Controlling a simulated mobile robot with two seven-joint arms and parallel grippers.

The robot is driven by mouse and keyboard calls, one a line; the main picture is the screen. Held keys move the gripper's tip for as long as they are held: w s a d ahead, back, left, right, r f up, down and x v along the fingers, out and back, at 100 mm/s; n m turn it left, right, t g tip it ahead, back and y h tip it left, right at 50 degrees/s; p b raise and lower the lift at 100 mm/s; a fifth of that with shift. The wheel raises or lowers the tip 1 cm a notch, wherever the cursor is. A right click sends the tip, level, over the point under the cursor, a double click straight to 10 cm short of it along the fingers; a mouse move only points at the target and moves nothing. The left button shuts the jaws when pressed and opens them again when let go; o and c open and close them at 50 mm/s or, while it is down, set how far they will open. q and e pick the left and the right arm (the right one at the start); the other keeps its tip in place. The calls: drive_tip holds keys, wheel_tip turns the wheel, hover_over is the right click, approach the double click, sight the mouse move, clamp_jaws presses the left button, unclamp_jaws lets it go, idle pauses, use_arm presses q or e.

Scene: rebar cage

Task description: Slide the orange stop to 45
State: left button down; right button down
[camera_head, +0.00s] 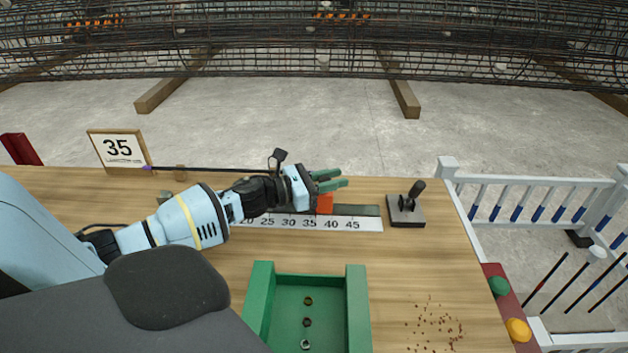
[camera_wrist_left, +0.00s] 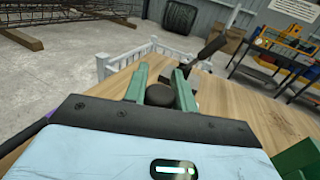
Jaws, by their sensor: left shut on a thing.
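The orange stop (camera_head: 325,204) sits on the dark rail behind the white number scale (camera_head: 310,224), just left of the 40 mark and short of 45. My left gripper (camera_head: 329,181) reaches over the rail from the left, its green fingers at the stop. In the left wrist view its fingers (camera_wrist_left: 160,92) are around a dark round knob (camera_wrist_left: 184,97), which looks like part of the stop. The gripper body hides the rail's left part and the scale's low numbers. My right gripper is not in view.
A lever on a dark plate (camera_head: 406,208) stands right of the rail's end. A green tray (camera_head: 357,310) with several nuts is in front. Brown crumbs (camera_head: 434,327) lie at front right.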

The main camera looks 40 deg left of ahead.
use_arm(q)
drive_tip(key=w+d, duration=0.2)
drive_tip(key=d, duration=0.1)
drive_tip(key=w+d, duration=0.3)
drive_tip(key=shift+w+d, duration=0.35)
drive_tip(key=shift+d, duration=0.05)
drive_tip(key=c, duration=1.2)
unclamp_jaws()
drive_tip(key=shift+o, duration=0.2)
drive_tip(key=shift+s, duration=0.1)
drive_tip(key=b+v, duration=0.1)
drive_tip(key=v, duration=0.5)
drive_tip(key=shift+f, duration=0.15)
drive_tip(key=shift+v, duration=0.85)
